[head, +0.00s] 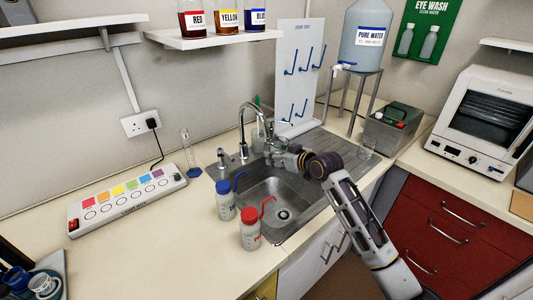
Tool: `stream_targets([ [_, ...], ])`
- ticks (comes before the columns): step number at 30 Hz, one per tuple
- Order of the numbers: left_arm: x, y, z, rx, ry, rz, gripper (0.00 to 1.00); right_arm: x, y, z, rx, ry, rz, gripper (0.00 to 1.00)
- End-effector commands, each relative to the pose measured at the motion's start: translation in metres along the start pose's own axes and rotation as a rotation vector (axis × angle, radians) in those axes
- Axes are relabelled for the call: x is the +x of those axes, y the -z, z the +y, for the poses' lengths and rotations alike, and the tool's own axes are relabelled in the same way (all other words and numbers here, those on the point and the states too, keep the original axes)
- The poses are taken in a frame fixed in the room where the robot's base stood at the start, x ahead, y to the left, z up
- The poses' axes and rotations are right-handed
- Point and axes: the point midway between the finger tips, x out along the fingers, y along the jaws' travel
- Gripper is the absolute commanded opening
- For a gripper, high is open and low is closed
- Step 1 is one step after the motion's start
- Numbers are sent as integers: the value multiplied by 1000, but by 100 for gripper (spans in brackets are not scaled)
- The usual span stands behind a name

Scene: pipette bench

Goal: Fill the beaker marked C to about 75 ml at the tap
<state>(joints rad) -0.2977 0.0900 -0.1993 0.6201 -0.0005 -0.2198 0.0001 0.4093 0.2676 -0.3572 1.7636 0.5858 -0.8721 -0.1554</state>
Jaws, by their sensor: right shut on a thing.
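My right gripper (277,153) is at the far side of the sink (262,190), close to the tap (243,125). It is shut on a small clear glass vessel (281,143), which looks like a beaker and sits just under the tap's spout. The vessel is partly hidden by the gripper; its mark and any water level are too small to read. My left gripper is not in view.
Wash bottles with blue (225,200) and red (250,230) caps stand at the sink's front left. A glass cylinder (186,150) is left of the sink. A pure water tank (366,38) on a stand and a grey box (392,128) are behind right. The left counter has free room.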

Motion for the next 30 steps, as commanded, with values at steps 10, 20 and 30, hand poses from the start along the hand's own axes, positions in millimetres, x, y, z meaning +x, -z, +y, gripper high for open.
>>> stream_targets([
  [10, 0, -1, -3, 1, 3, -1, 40, 0, -1, 0, 0, 0, 0, 34],
  [20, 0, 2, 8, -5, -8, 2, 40, 7, -18, 0, 1, 0, -1, 34],
  [30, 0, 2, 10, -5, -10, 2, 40, 19, -47, 0, 0, -1, -1, 34],
])
